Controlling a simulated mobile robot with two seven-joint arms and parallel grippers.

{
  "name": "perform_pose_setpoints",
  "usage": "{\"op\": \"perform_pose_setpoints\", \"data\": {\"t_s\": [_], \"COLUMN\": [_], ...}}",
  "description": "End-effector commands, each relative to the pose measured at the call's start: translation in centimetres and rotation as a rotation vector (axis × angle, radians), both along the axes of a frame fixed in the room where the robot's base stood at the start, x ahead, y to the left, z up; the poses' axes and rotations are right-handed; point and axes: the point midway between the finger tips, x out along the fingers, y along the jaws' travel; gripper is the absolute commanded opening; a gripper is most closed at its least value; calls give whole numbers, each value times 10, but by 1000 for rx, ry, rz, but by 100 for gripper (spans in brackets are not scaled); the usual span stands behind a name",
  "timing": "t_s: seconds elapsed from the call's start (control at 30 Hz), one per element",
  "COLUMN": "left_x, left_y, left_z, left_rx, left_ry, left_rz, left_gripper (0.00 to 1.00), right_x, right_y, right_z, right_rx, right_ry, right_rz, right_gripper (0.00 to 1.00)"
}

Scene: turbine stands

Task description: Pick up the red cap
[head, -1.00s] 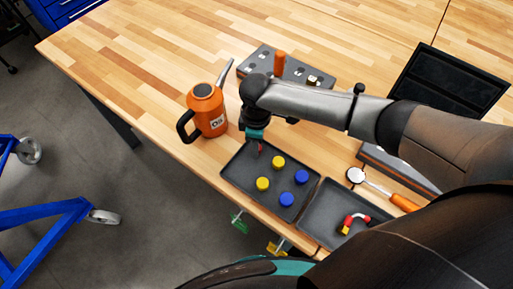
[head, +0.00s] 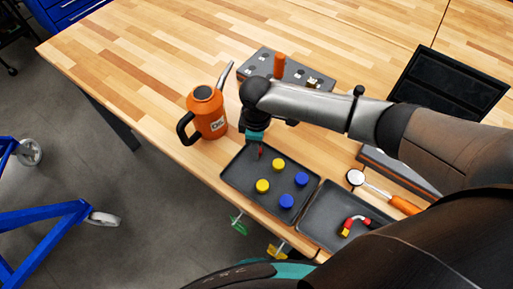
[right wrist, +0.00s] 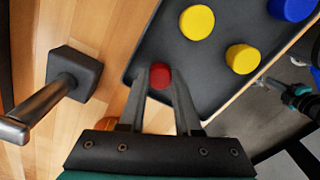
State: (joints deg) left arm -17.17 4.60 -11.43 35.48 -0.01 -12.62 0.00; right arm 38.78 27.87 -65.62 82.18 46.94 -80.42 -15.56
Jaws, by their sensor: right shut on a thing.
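The red cap (right wrist: 160,76) sits between the two fingertips of my right gripper (right wrist: 160,84) in the right wrist view. The fingers are shut on its sides. In the head view my right gripper (head: 258,151) points down at the left corner of the dark tray (head: 240,185), with a bit of red showing at its tips. The cap is at or just above the tray floor; I cannot tell whether it touches. My left gripper is not in view.
Two yellow caps (head: 263,186) and two blue caps (head: 301,179) stand in the same tray. An orange oil can (head: 207,112) stands close on the left. A second tray (head: 325,222) holds a red-and-yellow bent part. A grey block with holes (head: 262,62) lies behind.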

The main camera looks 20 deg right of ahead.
Motion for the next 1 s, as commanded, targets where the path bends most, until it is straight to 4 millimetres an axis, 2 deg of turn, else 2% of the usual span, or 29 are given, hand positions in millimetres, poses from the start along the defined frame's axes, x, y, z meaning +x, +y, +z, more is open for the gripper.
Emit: {"op": "perform_pose_setpoints", "data": {"t_s": [0.17, 0.37, 0.8, 1.0], "left_x": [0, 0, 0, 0], "left_y": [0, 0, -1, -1], "left_z": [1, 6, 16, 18], "left_rx": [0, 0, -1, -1], "left_ry": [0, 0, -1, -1], "left_rz": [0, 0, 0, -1], "left_gripper": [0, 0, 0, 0], "right_x": [0, 1, 1, 1], "right_y": [0, 0, 0, 0], "right_z": [7, 35, 143, 177], "right_rx": [0, 2, 1, 1], "right_ry": [0, -3, -5, -3], "right_rz": [0, 0, 1, 1], "right_gripper": [0, 0, 0, 0]}}
